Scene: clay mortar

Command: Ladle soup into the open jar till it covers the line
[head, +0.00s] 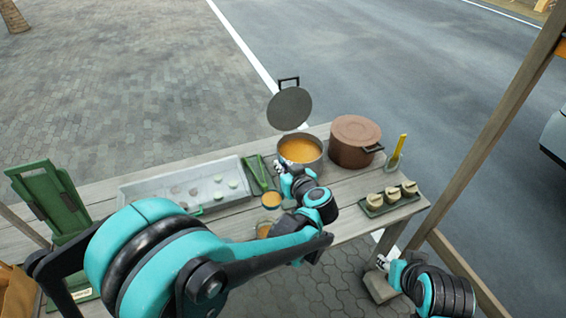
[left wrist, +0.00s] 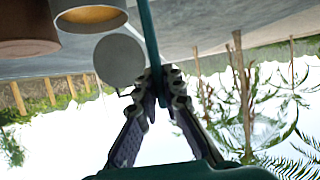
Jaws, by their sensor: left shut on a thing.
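My left gripper (head: 284,178) is shut on a thin teal-green handle (left wrist: 149,35), which looks like the ladle's and rises between its fingertips in the left wrist view (left wrist: 163,85). A round orange surface (head: 271,199), apparently the ladle's bowl with soup, shows just below-left of this gripper. Below it is a small glass jar (head: 264,229) with orange in it, partly hidden by my left arm; its line cannot be made out. The soup pot (head: 316,164) is open beside the gripper, holding orange soup. My right gripper (head: 383,263) is off the table's front right; its fingers are too small to judge.
A grey lid (head: 289,108) stands tilted behind the soup pot. A closed brown pot (head: 352,133), a yellow-handled utensil (head: 399,149) and a tray (head: 372,210) of several lidded jars stand to the right. A green rest (head: 260,175) and a pale tray (head: 135,192) lie left.

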